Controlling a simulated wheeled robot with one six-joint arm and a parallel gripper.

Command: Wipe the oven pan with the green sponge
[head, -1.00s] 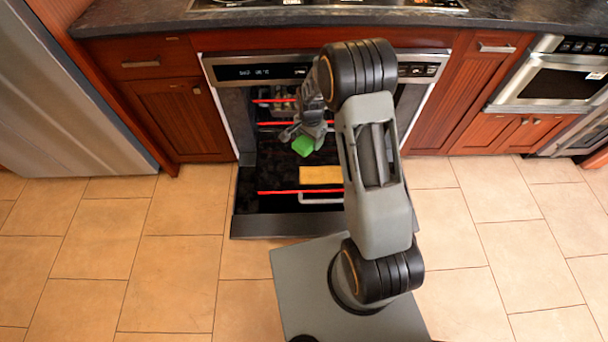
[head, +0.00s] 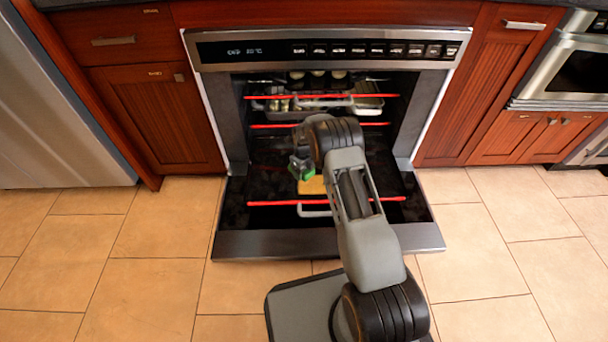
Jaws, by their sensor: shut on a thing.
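My gripper (head: 301,168) is shut on the green sponge (head: 304,182), which shows only as a small green patch under the jaws. They are low over the open oven door, just at the upper left of a yellow block (head: 312,186). The oven (head: 322,110) stands open, with its dark door (head: 270,241) folded down to the front. Red-edged racks are inside it, and one red bar (head: 262,203) runs across above the door with a pale handle-like loop (head: 312,210). I cannot tell whether the sponge touches the surface below. My arm hides part of the oven's middle.
Metal trays (head: 368,98) and several small items sit on the upper racks at the back. Wooden cabinets (head: 165,120) flank the oven, and a steel fridge (head: 50,120) stands at left. The tiled floor (head: 110,260) is clear on both sides.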

